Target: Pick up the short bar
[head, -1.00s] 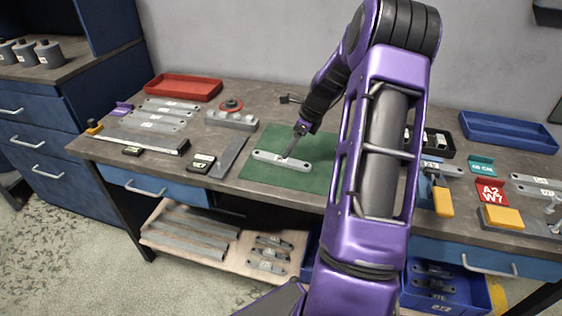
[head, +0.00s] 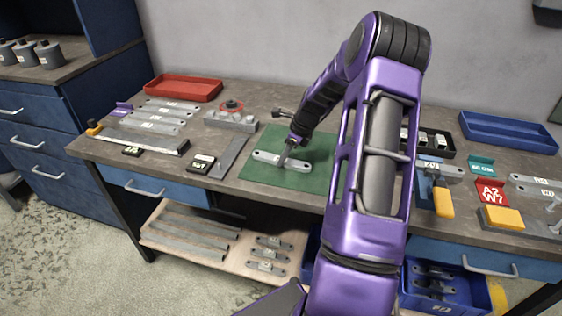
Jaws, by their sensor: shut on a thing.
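A short grey bar (head: 267,157) with rounded ends and a hole near its end lies on or just over the green mat (head: 259,182) in the middle of the bench. My gripper (head: 283,160) reaches down to the middle of this bar and is shut on it. The fingertips are small here and partly hide the bar's middle. I cannot tell whether the bar is lifted clear of the mat.
Several labelled bars (head: 155,126) lie at the bench's left, near a red tray (head: 184,88). A flat grey strip (head: 228,156) lies just left of the mat. A blue tray (head: 509,133), a red sign (head: 490,193) and a yellow block (head: 502,217) stand at right.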

